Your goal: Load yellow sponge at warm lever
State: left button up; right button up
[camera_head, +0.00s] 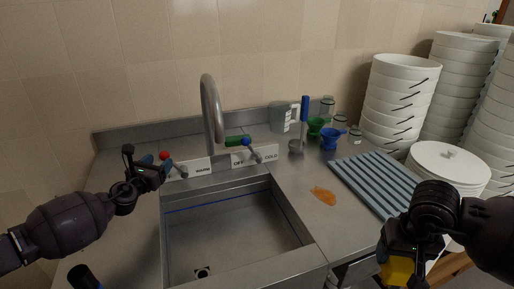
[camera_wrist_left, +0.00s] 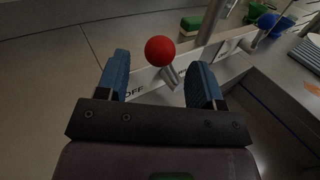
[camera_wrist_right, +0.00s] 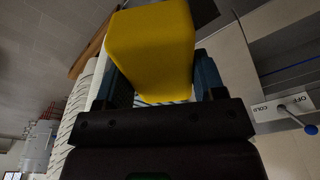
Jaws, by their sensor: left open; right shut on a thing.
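The yellow sponge (camera_wrist_right: 152,50) fills the right wrist view between my right gripper's fingers; it also shows in the head view (camera_head: 396,271) at the lower right. My right gripper (camera_wrist_right: 158,85) is shut on it, held beside the counter's right front. The warm lever with a red ball (camera_wrist_left: 160,51) stands behind the sink's left side; its ball shows in the head view (camera_head: 165,155). My left gripper (camera_wrist_left: 160,80) is open, its blue-padded fingers on either side of the lever, apart from the ball. In the head view the left gripper (camera_head: 160,172) partly hides the lever.
The sink (camera_head: 235,235) lies in the middle under a curved faucet (camera_head: 211,105). The blue-tipped cold lever (camera_head: 250,147) is right of it. An orange spill (camera_head: 323,195) and a ridged drying mat (camera_head: 375,180) lie on the right counter. Stacked white bowls (camera_head: 400,95) stand behind.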

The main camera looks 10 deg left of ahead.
aim_at(165, 156)
pick_arm(q)
jog(key=shift+w+d, duration=0.1)
jog(key=shift+w, duration=2.05)
jog(key=shift+c, duration=0.3)
grip_shut()
